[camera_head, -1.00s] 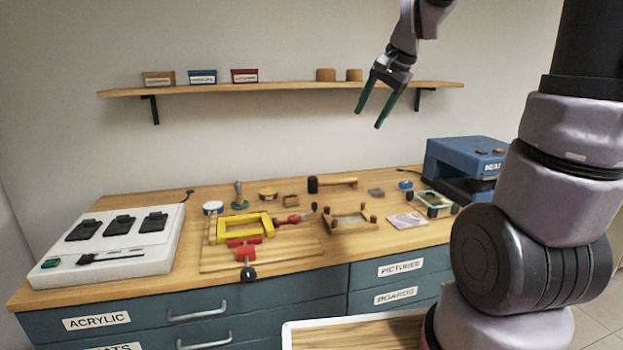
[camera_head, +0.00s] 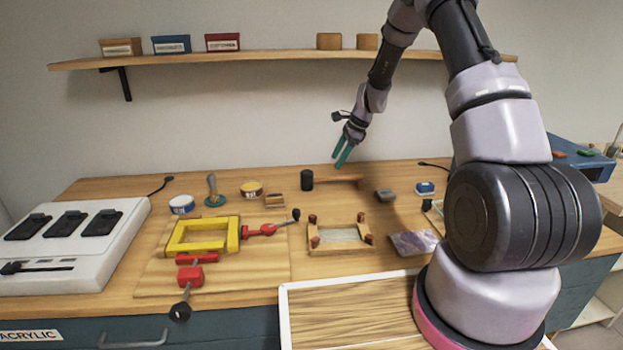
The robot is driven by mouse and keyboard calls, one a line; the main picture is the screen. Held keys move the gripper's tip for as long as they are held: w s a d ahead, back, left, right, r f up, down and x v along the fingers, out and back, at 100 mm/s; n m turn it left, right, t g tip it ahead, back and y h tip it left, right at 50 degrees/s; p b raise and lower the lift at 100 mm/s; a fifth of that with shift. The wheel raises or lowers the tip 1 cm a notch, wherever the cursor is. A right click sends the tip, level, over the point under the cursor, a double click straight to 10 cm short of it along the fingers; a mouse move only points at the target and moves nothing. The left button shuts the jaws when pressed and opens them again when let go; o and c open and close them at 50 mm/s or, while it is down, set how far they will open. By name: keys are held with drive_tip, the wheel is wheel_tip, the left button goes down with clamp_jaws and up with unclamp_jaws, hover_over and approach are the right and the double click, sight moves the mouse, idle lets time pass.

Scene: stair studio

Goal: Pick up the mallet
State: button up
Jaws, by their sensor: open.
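The mallet lies on its side near the back of the wooden workbench. Its black head (camera_head: 307,180) is at the left and its wooden handle (camera_head: 340,179) runs to the right. My gripper (camera_head: 341,163) is open, with two green fingers pointing down and a little to the left. In the picture the fingertips show just above the handle. I cannot tell the exact height, but nothing is between the fingers.
A yellow and red clamp (camera_head: 205,234) lies on a board at centre left. A small wooden frame (camera_head: 340,236) stands in front of the mallet. A grey block (camera_head: 385,195) lies right of the handle. A shelf (camera_head: 270,57) runs along the wall above.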

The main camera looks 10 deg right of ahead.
sight(328, 178)
drive_tip(key=x, duration=0.9)
drive_tip(key=shift+d, duration=0.15)
drive_tip(key=shift+f, duration=0.3)
idle(0.4)
clamp_jaws()
